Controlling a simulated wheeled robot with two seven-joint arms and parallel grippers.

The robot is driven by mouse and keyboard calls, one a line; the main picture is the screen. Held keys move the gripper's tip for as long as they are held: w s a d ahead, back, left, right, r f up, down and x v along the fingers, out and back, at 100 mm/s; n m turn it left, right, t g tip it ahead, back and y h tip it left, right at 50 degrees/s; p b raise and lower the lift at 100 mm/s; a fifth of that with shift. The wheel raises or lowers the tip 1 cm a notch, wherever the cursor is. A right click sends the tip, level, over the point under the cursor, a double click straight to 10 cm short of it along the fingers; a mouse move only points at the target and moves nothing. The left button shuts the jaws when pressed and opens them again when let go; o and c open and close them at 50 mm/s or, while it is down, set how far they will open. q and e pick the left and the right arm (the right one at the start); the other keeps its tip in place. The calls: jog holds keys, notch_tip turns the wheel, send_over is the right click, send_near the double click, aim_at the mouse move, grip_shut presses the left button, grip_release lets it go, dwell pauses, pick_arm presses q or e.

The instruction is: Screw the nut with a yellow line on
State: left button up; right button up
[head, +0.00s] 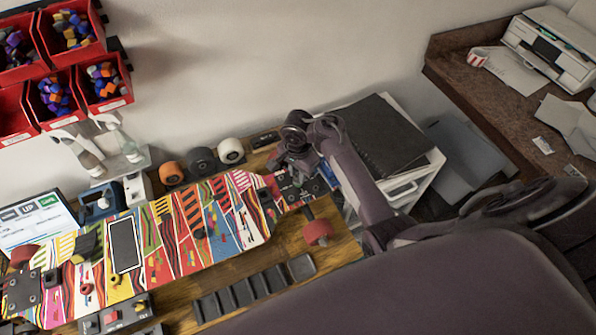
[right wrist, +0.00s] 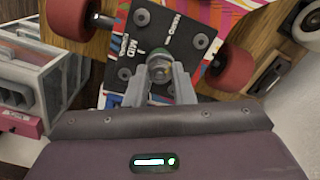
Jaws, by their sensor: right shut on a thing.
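A skateboard with a colourful striped deck (head: 222,222) lies on the wooden bench. At its right end is a dark metal truck plate (right wrist: 185,35) with several bolts, between two red wheels (right wrist: 232,72), (right wrist: 68,18). My right gripper (head: 289,168) is over this end. In the right wrist view its two grey fingers (right wrist: 160,82) are shut on a metal nut (right wrist: 159,70) at the plate's lower edge. Whether the nut sits on a thread is hidden, and I cannot make out a yellow line on it. My left gripper is not in view.
Loose wheels (head: 202,161) stand behind the board. A row of dark trays (head: 245,290) lies in front. Red bins (head: 104,83) hang on the wall at left. A white drawer unit (head: 415,185) with a black folder stands right of the bench, close to my right arm.

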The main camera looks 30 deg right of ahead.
jog(key=shift+m, duration=1)
jog(key=m, duration=0.5)
jog(key=o, duration=1)
jog(key=shift+w, duration=0.1)
jog(key=shift+c, duration=1)
jog(key=shift+r, duration=3.75)
jog(key=shift+f, duration=0.1)
